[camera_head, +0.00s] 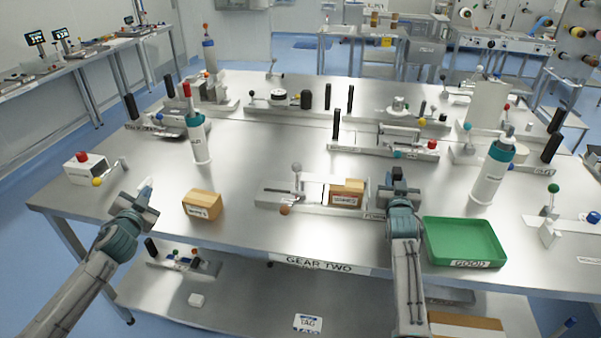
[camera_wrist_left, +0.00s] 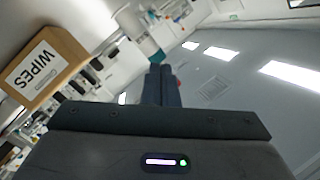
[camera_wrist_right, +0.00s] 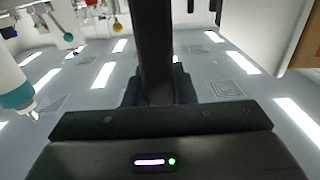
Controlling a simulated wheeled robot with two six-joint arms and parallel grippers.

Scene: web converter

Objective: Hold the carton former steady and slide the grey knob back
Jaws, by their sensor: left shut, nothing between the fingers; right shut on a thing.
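The carton former (camera_head: 270,196) is a low metal fixture at the front middle of the table, with a brown carton (camera_head: 346,193) in it. A grey ball knob (camera_head: 297,168) stands on a post near its left part, and an orange-brown ball (camera_head: 285,210) is at its front edge. My right gripper (camera_head: 399,183) is shut at the former's right end on a dark upright handle, which shows as a black bar (camera_wrist_right: 155,45) in the right wrist view. My left gripper (camera_head: 146,196) is shut and empty, well left of the former; its closed fingers show in the left wrist view (camera_wrist_left: 162,85).
A loose brown carton (camera_head: 202,204) lies between my left gripper and the former; its WIPES label shows in the left wrist view (camera_wrist_left: 40,72). A green tray (camera_head: 462,240) is right of my right arm. Teal-and-white bottles (camera_head: 198,140) (camera_head: 491,172) stand farther back.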

